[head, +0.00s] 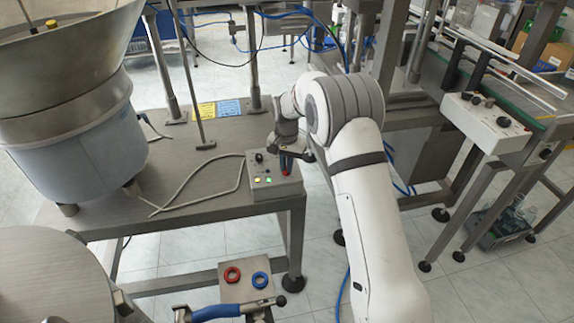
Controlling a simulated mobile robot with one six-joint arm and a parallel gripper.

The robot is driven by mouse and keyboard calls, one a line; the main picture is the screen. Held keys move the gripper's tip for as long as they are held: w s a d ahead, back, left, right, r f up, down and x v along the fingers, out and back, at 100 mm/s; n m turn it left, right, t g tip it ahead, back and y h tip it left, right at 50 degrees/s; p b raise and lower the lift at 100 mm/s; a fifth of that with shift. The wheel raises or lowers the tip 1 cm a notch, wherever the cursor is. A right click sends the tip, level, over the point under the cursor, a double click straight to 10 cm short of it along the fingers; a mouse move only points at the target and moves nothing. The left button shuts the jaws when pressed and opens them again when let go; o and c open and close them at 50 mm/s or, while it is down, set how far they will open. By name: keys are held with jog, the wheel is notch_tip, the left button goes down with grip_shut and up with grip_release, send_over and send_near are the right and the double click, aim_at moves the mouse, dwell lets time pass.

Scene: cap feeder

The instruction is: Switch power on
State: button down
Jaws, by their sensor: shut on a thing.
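A small grey control box (261,190) stands at the right end of the steel table. Its top has a black knob (258,157), lit yellow and green buttons (268,180) and a red switch (285,172) at its right side. My gripper (286,164) reaches down over the right part of the box and is shut at the red switch. The fingers and my wrist partly cover this switch. Its exact position is too small to tell.
A large steel bowl feeder (75,115) stands on the table (195,190) at left, with a cable running to the box. A thin upright rod (190,75) stands behind. Another control box (485,120) is on the conveyor frame at right.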

aim_at(286, 168)
dwell(0.3)
jog(key=c, duration=1.5)
grip_release()
notch_tip(286, 168, up, 8)
jog(key=shift+f, duration=0.1)
